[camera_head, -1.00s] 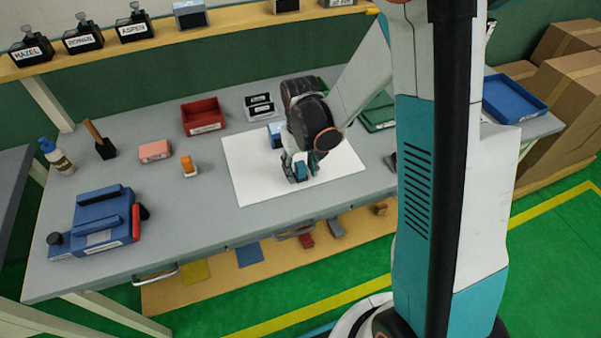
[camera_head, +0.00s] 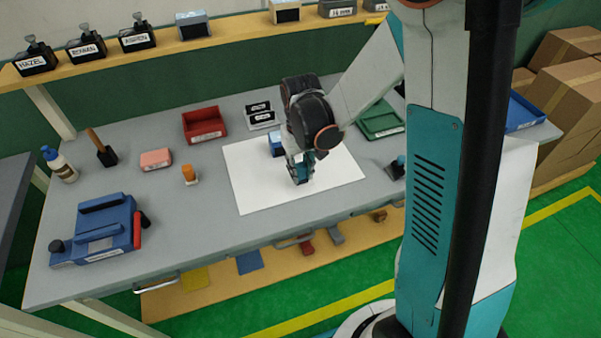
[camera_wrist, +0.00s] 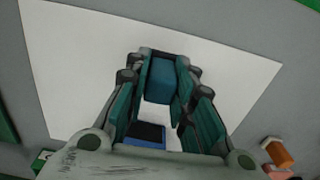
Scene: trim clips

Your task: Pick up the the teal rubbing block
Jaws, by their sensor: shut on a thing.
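My gripper (camera_head: 301,173) points down at the white sheet (camera_head: 240,190) on the grey workbench. In the wrist view, my gripper (camera_wrist: 163,72) is shut on the teal rubbing block (camera_wrist: 163,82), which sits between the fingertips. In the head view the fingers mostly hide the block. I cannot tell whether it touches the sheet or is slightly above it. A blue block with a dark top (camera_wrist: 149,136) is on the sheet close by; in the head view it stands just behind the gripper (camera_head: 276,144).
An orange-topped item (camera_head: 189,174) and a pink block (camera_head: 155,159) lie left of the sheet. A red bin (camera_head: 204,124) and a green tray (camera_head: 381,120) stand behind. A small dark item (camera_head: 396,168) is at the right. A blue fixture (camera_head: 100,232) fills the front left.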

